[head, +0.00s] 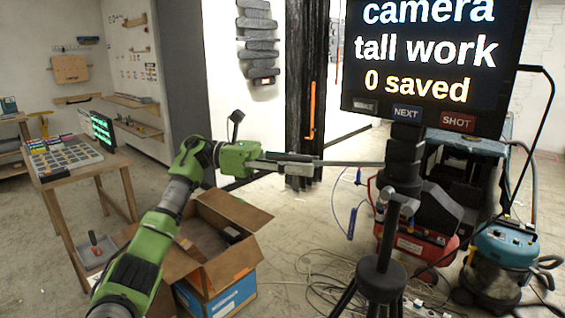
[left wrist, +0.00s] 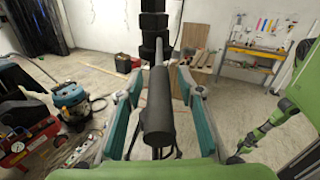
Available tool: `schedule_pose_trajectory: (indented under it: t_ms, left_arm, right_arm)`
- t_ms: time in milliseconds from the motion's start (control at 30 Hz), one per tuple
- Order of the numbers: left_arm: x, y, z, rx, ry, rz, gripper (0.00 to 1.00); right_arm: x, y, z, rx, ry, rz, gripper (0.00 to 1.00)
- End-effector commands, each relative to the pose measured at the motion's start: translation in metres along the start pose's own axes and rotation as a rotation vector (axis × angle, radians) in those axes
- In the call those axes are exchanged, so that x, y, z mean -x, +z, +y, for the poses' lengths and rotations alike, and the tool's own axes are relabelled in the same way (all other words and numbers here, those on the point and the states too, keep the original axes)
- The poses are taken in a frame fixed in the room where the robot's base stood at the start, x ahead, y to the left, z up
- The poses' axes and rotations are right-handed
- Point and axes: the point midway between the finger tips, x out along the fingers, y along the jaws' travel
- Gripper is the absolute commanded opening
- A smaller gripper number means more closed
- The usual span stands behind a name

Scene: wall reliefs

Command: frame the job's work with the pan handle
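The pan handle is a thin rod with a thick dark grip (left wrist: 157,125); its rod (head: 350,163) runs level to the black tripod head (head: 404,160). My left gripper (head: 300,172) is around the handle's grip. In the left wrist view its teal fingers (left wrist: 160,95) stand apart, with a gap on each side of the grip. The camera screen (head: 430,50) reads "camera", "tall work", "0 saved", with NEXT and SHOT buttons. A tall relief of stacked dark slabs (head: 258,45) hangs on the white wall. My right arm's end (left wrist: 240,155) shows small and unclear in the left wrist view.
An open cardboard box (head: 215,245) stands below my left arm. A wooden table (head: 62,160) is at the left. A red compressor (head: 415,248), a blue vacuum (head: 503,250) and loose cables (head: 330,275) lie around the tripod. A workbench (left wrist: 255,50) stands behind.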

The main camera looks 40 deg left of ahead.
Motion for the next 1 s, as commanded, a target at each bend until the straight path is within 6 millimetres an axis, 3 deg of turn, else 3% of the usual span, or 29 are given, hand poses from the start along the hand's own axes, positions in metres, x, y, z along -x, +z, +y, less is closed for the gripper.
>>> schedule_pose_trajectory:
  t_ms: [433,667,1000]
  left_arm:
    - [0.09,0.001,0.0,0.001,0.003,-0.001,0.34]
    - [0.109,0.0,0.0,0.0,0.001,0.0,0.34]
    - [0.111,0.0,0.0,0.0,0.0,0.001,0.34]
  right_arm:
    - [0.0,0.0,-0.003,-0.001,-0.004,0.0,0.0]
    - [0.0,0.0,-0.004,-0.001,-0.004,0.0,0.0]
    - [0.0,0.0,-0.004,-0.001,-0.004,0.0,0.0]
